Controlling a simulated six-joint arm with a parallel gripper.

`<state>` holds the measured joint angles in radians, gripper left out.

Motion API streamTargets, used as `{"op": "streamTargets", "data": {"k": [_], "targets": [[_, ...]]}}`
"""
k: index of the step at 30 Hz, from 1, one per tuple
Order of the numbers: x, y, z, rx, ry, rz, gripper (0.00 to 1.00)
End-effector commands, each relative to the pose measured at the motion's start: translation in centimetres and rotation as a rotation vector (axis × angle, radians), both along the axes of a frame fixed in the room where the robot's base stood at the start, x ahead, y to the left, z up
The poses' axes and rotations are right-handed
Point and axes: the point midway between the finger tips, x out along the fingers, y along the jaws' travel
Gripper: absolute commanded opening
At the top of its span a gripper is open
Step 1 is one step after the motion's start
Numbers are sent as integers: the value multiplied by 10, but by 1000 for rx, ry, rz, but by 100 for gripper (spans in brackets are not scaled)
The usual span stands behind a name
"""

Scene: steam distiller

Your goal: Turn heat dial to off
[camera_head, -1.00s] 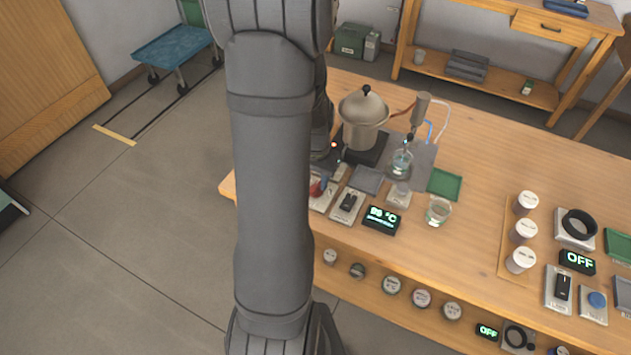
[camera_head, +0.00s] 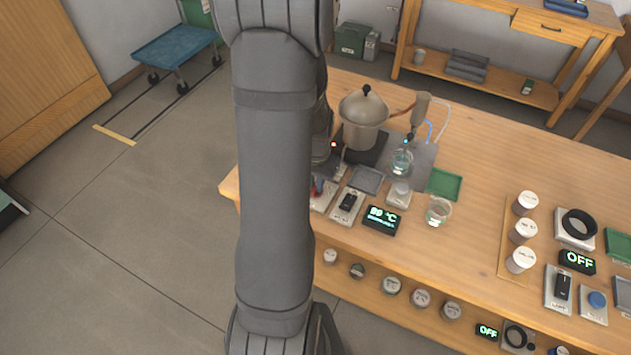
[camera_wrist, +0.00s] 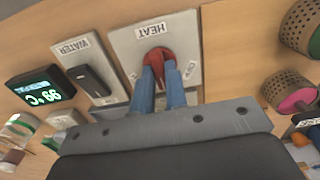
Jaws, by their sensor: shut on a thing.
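The red heat dial (camera_wrist: 155,60) sits on a pale plate labelled HEAT (camera_wrist: 195,40) in the wrist view. My gripper (camera_wrist: 160,82) has its two blue fingers closed on the dial's near part. The fingers hide part of the dial, so its exact pointer angle is hard to read. In the head view my arm covers most of the heat plate (camera_head: 322,197), and only a bit of red and blue shows beside it.
Beside the heat plate is a WATER switch (camera_head: 348,202). A temperature display (camera_head: 382,219) stands near it. The metal pot (camera_head: 363,118) is on a dark burner behind. A glass beaker (camera_head: 438,211) stands to the right. Jars (camera_head: 392,285) line the lower front shelf.

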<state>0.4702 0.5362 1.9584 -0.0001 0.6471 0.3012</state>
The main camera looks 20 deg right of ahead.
Motion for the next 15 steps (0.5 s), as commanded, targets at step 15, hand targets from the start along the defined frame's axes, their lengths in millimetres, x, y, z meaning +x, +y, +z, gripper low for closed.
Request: {"op": "streamTargets", "data": {"k": [15], "targets": [[0,0,0,-1,-1,322,0]]}}
